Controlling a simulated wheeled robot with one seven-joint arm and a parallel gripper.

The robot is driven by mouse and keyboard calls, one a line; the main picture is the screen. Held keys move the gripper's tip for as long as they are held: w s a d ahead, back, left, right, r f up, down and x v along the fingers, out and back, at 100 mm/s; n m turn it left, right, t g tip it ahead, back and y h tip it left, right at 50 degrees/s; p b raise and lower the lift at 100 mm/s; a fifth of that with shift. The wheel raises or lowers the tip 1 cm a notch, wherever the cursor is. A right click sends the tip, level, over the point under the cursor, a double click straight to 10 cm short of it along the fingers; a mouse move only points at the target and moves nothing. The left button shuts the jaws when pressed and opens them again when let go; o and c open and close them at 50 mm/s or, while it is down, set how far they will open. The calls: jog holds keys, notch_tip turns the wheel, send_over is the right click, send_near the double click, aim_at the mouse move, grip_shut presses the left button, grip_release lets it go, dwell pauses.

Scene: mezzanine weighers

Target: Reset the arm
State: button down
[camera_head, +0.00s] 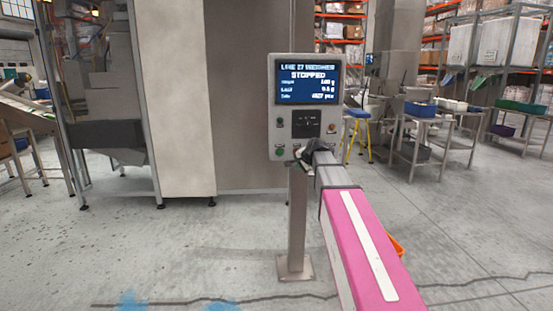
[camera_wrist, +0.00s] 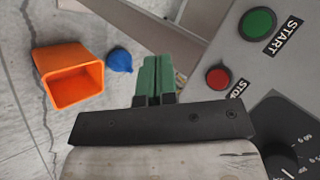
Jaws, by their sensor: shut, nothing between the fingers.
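My arm reaches forward to the grey weigher control panel (camera_head: 275,122) on its post. My gripper (camera_head: 309,150) is at the panel's lower right in the head view, its fingers hard to make out. In the wrist view my gripper (camera_wrist: 157,66) has its green fingers together, with nothing between them. The panel face (camera_wrist: 225,45) lies to their right, with a green START button (camera_wrist: 258,22) and a red STOP button (camera_wrist: 217,77). The fingertips are left of the red button; I cannot tell whether they touch the panel edge. The screen (camera_head: 307,80) reads STOPPED.
A black dial (camera_wrist: 291,157) is at the wrist view's lower right. An orange bin (camera_wrist: 70,77) and a blue object (camera_wrist: 119,60) lie on the floor beyond the fingers. Machine cabinets (camera_head: 172,90) stand behind left, tables (camera_head: 420,118) behind right. Nearby floor is mostly clear.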

jog(key=s+f+n+g+h, duration=0.3)
jog(key=s+f+n+g, duration=0.5)
jog(key=s+f, duration=2.2)
jog(key=s+n, duration=0.2)
jog(key=s, duration=0.1)
jog(key=shift+s+d+f+h, duration=0.15)
jog(key=shift+d+h, duration=0.15)
